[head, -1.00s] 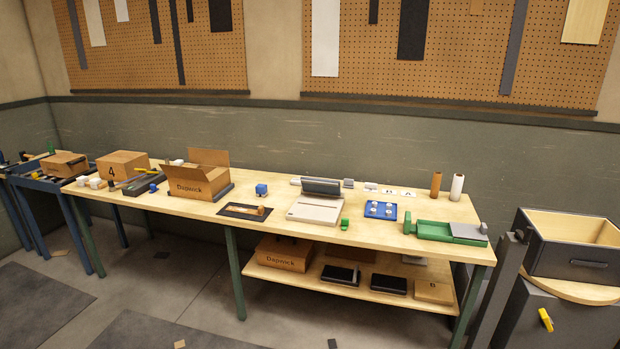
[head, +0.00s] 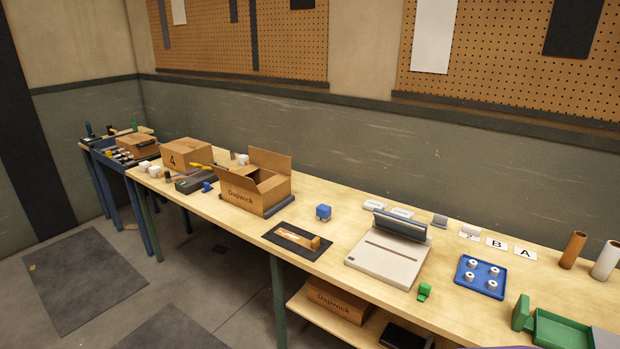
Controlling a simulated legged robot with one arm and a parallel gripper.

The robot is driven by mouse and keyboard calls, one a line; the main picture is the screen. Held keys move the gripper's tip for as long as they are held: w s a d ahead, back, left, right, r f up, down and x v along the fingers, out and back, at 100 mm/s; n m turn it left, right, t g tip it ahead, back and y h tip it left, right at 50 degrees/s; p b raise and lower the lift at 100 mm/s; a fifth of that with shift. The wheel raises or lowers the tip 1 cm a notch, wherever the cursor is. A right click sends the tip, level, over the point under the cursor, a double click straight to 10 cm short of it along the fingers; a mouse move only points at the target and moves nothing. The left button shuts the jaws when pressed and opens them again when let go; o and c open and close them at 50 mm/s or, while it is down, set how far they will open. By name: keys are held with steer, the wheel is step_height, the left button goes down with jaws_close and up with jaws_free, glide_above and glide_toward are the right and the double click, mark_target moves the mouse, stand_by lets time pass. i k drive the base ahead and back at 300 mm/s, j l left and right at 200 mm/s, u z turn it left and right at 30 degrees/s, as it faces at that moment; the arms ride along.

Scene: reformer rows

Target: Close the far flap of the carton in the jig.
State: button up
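The far flap (head: 270,160) stands up, tilted back from the carton's rear edge. Another flap sticks up at the carton's left side. The inside is partly hidden by the front wall. My gripper is not in view.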

mark_target(280, 164)
steer(key=i+l+u, duration=0.9)
steer(key=i+j+z, duration=0.2)
steer(key=i+j, duration=0.2)
